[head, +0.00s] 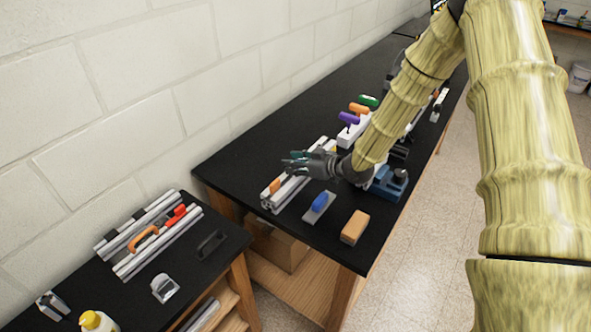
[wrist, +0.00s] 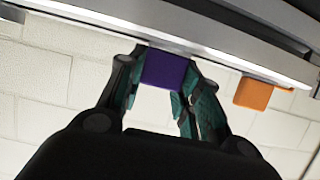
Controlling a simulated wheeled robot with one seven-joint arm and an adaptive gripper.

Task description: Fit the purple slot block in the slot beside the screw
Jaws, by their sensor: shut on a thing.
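My gripper (head: 294,161) is over the near end of the grey extrusion frame (head: 289,193) on the long black bench. In the wrist view my gripper (wrist: 166,62) is shut on the purple slot block (wrist: 164,72), with a teal-padded finger on each side of it. The block's upper edge meets the pale edge of a frame rail (wrist: 225,58); I cannot tell whether it is in the slot. An orange block (wrist: 253,94) is at the same rail, to the right and apart from the purple one. The head view does not clearly show the purple block. I cannot make out the screw.
A blue-handled tool (head: 320,202), a tan block (head: 355,227) and a blue vise-like device (head: 389,183) stand near the frame. A purple-handled piece (head: 349,118) is farther back. The wall runs along the left. A lower side table (head: 215,270) holds other rails.

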